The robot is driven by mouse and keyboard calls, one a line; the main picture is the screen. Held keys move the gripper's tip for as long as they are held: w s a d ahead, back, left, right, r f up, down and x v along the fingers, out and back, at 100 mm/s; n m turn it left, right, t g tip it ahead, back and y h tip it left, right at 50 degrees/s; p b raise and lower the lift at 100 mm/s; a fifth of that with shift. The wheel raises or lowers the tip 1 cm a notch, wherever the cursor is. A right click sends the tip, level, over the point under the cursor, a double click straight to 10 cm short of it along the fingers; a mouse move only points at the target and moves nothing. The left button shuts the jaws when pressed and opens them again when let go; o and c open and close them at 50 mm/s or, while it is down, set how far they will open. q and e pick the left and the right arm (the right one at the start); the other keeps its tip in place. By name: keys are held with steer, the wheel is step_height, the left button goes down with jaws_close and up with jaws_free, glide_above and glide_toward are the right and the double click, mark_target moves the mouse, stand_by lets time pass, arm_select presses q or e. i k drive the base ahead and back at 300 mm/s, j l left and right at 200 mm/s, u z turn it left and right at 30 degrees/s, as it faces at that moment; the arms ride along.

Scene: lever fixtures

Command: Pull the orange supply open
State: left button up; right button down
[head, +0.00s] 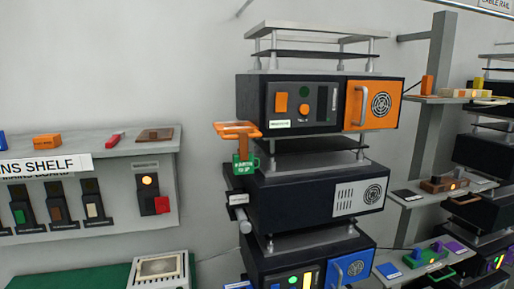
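The orange supply (373,104) is the orange front panel at the right of the upper black unit (255,106) in the rack. It has a silver upright bar handle (358,106) at its left side and a round dark fan grille (381,104). The panel looks flush with the unit's front. Neither of my grippers shows in the head view, and nothing touches the handle.
An orange bracket (237,130) with a green tag (242,168) sticks out at the rack's left. Below are a unit with a white grille (358,198) and one with a blue panel (352,269). A grey post (430,120) stands to the right.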

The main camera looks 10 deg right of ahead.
mark_target(368, 104)
steer(key=z, duration=1.25)
